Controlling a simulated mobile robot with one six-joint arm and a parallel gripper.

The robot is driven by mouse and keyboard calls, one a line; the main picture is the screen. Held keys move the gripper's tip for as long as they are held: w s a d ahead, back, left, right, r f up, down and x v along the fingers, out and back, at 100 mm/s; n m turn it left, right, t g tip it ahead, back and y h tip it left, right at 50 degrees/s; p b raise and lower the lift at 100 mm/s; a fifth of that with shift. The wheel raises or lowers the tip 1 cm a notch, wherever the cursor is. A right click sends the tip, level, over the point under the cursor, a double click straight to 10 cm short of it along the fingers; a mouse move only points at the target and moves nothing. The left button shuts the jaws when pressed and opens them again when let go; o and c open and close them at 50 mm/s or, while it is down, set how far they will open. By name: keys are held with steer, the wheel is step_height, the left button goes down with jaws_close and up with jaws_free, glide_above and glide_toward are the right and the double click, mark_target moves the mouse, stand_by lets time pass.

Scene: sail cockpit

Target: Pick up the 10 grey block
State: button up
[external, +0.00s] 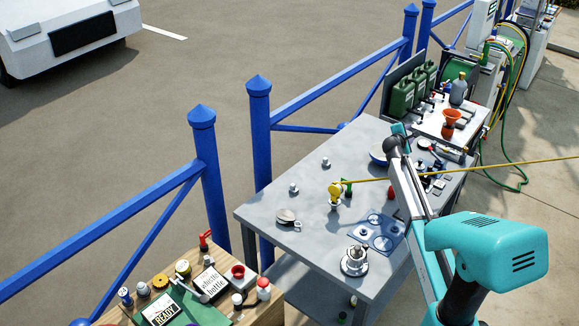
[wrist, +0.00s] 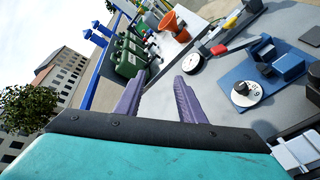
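My gripper (wrist: 158,82) shows two purple fingers spread apart, with nothing between them. In the external view my arm reaches over the far end of the grey table, and its fingers are too small to make out. In the wrist view a round pale disc (wrist: 247,97) with a dark knob carries marks that look like an upside-down "10 g". It sits at the near left corner of a blue tray (wrist: 235,76), to the right of my fingers and apart from them. I cannot make out a plain grey block marked 10.
Blue blocks (wrist: 290,67) stand on the tray. A round dial (wrist: 192,62), an orange funnel (wrist: 172,25) and green cans (wrist: 130,57) lie beyond. On the grey table (external: 265,212), a yellow-topped item (external: 335,190) stands near a taut yellow line (external: 500,165). Blue railings (external: 320,80) run behind.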

steer(key=s+a+f+n+g+y+p, duration=0.1)
steer(key=s+a+n, duration=0.15)
steer(key=a, duration=1.55)
steer(key=s+a+f+n+g+p, duration=0.1)
steer(key=s+a+n+p, duration=0.15)
steer(key=a, duration=1.55)
steer(key=s+a+f+n, duration=0.1)
steer(key=s+a, duration=0.6)
steer(key=a, duration=0.1)
steer(key=s+a+n+h+p, duration=0.1)
steer(key=s+a+n, duration=0.1)
steer(key=s+a, duration=0.5)
steer(key=s+a+f+n, duration=0.1)
steer(key=s+a+n, duration=0.1)
steer(key=s+a, duration=0.6)
steer(key=shift+a+f, duration=0.2)
steer(key=shift+a, duration=0.65)
steer(key=shift+a+f, duration=0.15)
steer(key=shift+a, duration=0.7)
steer(key=shift+w+d, duration=0.1)
steer(key=shift+p+x, duration=0.75)
steer(key=shift+x, duration=3.5)
steer(key=shift+d+r, duration=0.1)
